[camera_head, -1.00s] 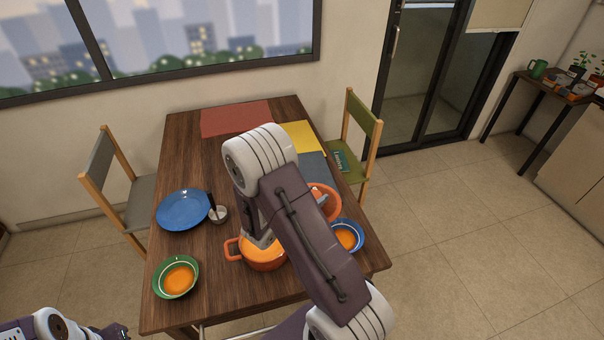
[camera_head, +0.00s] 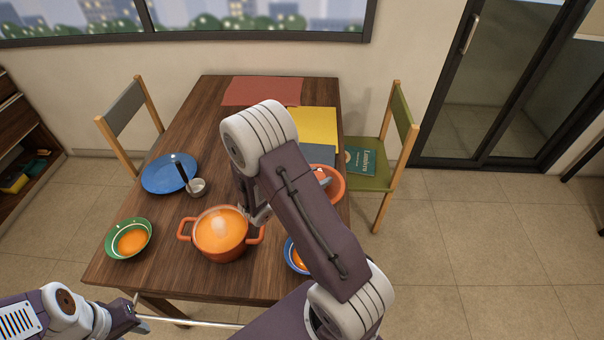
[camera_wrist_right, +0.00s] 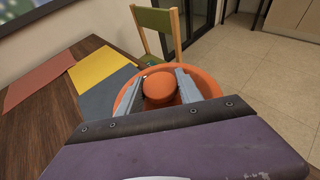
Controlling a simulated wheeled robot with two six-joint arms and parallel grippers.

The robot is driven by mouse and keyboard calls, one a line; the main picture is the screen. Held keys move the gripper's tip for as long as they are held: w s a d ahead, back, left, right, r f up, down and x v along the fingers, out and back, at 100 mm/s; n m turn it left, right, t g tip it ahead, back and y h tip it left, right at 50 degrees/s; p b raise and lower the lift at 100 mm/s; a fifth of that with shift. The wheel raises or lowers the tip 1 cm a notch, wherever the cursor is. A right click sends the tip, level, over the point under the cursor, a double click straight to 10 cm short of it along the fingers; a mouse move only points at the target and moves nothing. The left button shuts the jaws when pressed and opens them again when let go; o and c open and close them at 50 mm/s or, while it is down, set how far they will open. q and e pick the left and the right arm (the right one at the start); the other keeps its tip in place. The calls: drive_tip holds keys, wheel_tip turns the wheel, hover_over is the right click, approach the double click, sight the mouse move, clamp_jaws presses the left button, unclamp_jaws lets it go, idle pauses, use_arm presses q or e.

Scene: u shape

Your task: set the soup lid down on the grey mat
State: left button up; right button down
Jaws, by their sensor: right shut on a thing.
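The orange soup lid (camera_head: 335,183) is at the right side of the table, partly hidden by my right arm. In the right wrist view the lid (camera_wrist_right: 130,98) shows its round knob (camera_wrist_right: 159,87) between the fingers of my right gripper (camera_wrist_right: 160,88), which is shut on it. The grey mat (camera_head: 318,154) lies just behind the lid, partly hidden by it; it also shows in the right wrist view (camera_wrist_right: 98,100). I cannot tell how high the lid is. My left gripper (camera_head: 133,309) is at the lower left, its jaw unclear.
The uncovered orange soup pot (camera_head: 220,236) stands at the table's front middle, with a green bowl (camera_head: 128,240) left and a blue bowl (camera_head: 293,256) right. A yellow mat (camera_head: 315,128) and red mat (camera_head: 262,91) lie behind. A green chair (camera_head: 375,165) stands at the right edge.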

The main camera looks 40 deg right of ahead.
drive_tip(key=w+f, duration=0.2)
drive_tip(key=w, duration=0.1)
drive_tip(key=w+d+f, duration=0.1)
drive_tip(key=w+f, duration=0.1)
drive_tip(key=w, duration=0.2)
drive_tip(key=w+d+f, duration=0.1)
drive_tip(key=w+f, duration=0.1)
drive_tip(key=w, duration=0.2)
drive_tip(key=shift+f, duration=0.4)
wheel_tip(320, 180, down, 3)
drive_tip(key=shift+f, duration=0.55)
drive_tip(key=shift+b, duration=0.3)
drive_tip(key=c, duration=0.8)
unclamp_jaws()
